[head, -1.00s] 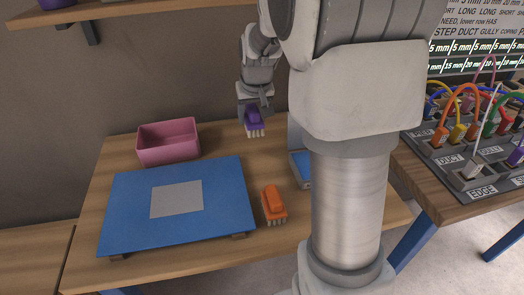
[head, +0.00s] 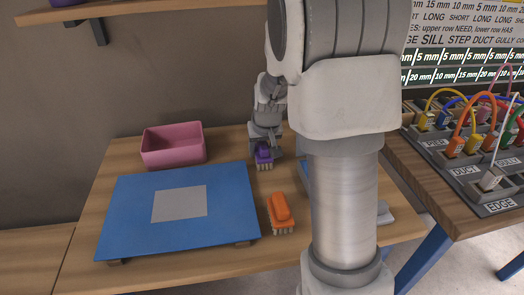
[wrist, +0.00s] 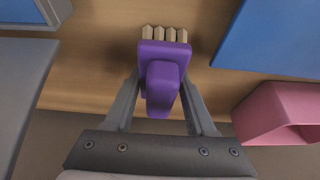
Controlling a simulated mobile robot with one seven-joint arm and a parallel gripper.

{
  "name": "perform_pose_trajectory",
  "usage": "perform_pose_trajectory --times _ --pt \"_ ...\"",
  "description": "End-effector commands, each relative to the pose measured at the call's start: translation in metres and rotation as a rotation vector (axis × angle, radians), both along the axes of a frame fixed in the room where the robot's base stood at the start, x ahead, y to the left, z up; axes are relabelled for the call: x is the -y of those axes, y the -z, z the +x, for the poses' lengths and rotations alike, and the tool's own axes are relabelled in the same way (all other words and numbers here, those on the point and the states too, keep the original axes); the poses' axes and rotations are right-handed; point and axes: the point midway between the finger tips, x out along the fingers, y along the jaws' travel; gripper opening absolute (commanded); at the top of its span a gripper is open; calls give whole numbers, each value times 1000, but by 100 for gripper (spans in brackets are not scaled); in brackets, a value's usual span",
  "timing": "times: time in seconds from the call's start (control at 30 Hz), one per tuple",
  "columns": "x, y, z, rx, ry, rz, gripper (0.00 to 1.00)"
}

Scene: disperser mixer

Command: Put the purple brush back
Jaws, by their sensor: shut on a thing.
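The purple brush (head: 264,153) has a purple handle block and pale bristles pointing down. My gripper (head: 265,146) is shut on its handle near the back of the wooden table. In the wrist view the purple brush (wrist: 164,62) sits between the two fingers of my gripper (wrist: 161,92), its bristles at the far end. I cannot tell whether the bristles touch the table. An orange brush (head: 280,213) stands on the table in front of it, to the right of the blue board.
The blue board (head: 125,215) with a grey square (head: 180,204) lies left. A pink bin (head: 173,147) stands behind it, also in the wrist view (wrist: 275,112). A blue and grey object is partly hidden behind my arm. A bench with plugs (head: 490,180) stands right.

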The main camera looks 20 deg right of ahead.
Motion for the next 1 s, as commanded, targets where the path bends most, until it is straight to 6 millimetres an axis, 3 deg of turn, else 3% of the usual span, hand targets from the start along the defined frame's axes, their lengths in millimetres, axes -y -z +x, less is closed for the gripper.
perform_pose_trajectory --times 0.3,0.33,0.47,0.83,1.0 --pt "0 4 0 1 0 0 4" --pt "0 3 0 0 0 0 61" --pt "0 3 0 0 0 0 85" --pt "0 -1 0 0 0 0 86" --pt "-2 -24 -7 4 1 0 86"
